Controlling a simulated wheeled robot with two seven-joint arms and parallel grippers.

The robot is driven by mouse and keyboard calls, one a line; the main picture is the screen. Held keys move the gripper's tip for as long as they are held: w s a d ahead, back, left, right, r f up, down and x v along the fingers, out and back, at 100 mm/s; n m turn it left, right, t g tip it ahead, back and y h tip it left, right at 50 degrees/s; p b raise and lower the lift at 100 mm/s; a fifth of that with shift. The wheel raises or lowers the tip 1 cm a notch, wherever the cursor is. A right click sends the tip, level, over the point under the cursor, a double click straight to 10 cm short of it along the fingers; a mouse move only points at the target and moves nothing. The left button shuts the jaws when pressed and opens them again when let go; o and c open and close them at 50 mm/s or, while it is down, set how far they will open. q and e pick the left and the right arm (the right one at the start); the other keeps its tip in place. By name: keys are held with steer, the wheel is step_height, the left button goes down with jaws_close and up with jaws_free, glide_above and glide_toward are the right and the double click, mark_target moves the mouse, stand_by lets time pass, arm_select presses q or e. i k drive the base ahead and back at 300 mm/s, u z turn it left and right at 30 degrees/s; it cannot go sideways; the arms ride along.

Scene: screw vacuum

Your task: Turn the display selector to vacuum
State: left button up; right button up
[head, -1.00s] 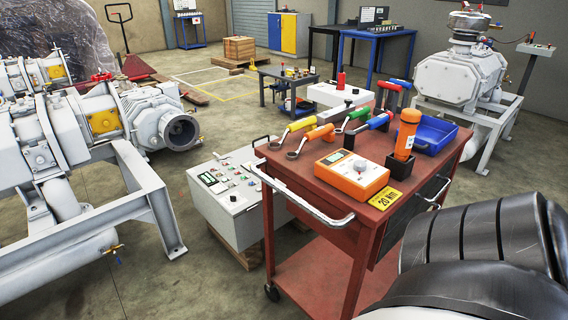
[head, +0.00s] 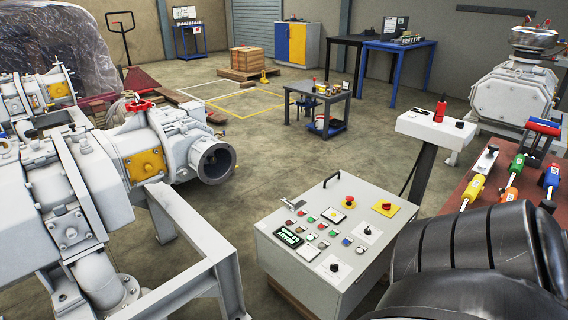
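The grey control box (head: 325,245) stands on the floor at the lower middle of the head view, its sloped top facing me. A small lit display (head: 289,237) with green text sits at the left of its panel. One black selector knob (head: 334,267) is on a white plate at the panel's near edge. Another black selector knob (head: 367,230) is on a white plate farther right. The labels are too small to tell which is the display selector, and so is the knobs' setting. Neither of my grippers is in view.
A grey pump on a frame (head: 195,258) stands close at left. A red tool trolley (head: 483,172) is at right, partly behind my dark arm link. A white pedestal box (head: 436,129) stands behind the control box.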

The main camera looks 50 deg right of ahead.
mark_target(334, 267)
steer(key=i, duration=1.2)
steer(key=z, duration=2.2)
steer(key=i, duration=0.5)
steer(key=z, duration=0.1)
